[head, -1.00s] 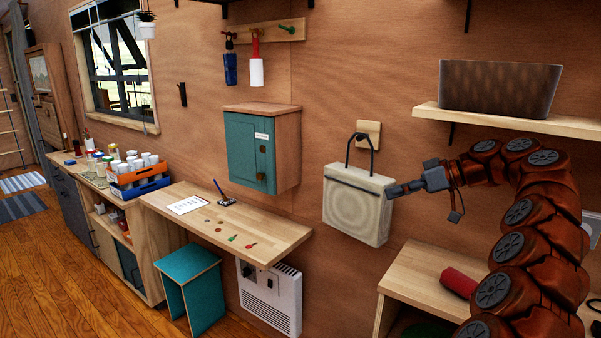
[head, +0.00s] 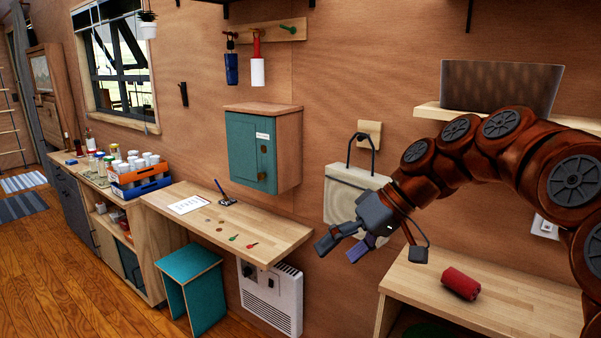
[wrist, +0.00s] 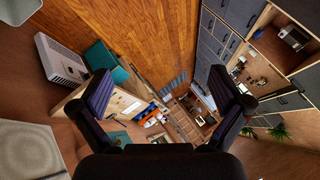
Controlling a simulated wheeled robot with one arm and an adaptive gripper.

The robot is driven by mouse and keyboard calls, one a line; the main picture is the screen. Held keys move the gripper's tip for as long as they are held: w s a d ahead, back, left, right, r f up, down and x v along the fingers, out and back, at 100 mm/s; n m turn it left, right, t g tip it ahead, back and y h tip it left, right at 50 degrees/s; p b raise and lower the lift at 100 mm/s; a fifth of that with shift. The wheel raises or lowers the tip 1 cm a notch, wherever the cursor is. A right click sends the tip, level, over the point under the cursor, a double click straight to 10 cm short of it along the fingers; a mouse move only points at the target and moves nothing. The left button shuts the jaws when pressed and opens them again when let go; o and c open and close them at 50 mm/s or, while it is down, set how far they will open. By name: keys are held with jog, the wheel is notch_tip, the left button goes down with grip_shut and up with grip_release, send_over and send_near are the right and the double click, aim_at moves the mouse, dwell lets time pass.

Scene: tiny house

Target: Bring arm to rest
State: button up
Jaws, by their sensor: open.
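My gripper (head: 342,247) is in front of the cream bag (head: 345,190) on the wall in the head view and covers its lower right part. The arm reaches in from the right, bent over at the top. In the wrist view my gripper (wrist: 165,108) shows its two fingers wide apart with nothing between them. I cannot tell whether the gripper touches the bag; in the wrist view a pale surface, likely the bag (wrist: 28,150), lies at the lower left, clear of the fingers.
A wooden shelf (head: 425,109) with a dark bin (head: 500,86) is behind the arm. A red cylinder (head: 460,283) lies on the bench (head: 410,283) below. A wall desk (head: 270,238), teal stool (head: 190,265) and teal cabinet (head: 245,150) stand left. Floor (head: 60,270) at left is clear.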

jog(key=s+d+f+m+h, duration=0.2)
jog(key=s+f, duration=0.4)
jog(key=s, duration=0.3)
jog(key=s+d+f+m+g+h, duration=0.1)
jog(key=s+d+f, duration=0.4)
jog(key=s, duration=0.5)
jog(key=s+d+f+m+h, duration=0.3)
jog(key=s+f, duration=0.4)
jog(key=s, duration=0.3)
jog(key=shift+d+f+m+g+h, duration=0.15)
jog(key=shift+d+m+g+h, duration=0.25)
jog(key=shift+d+h, duration=0.6)
jog(key=shift+a, duration=0.3)
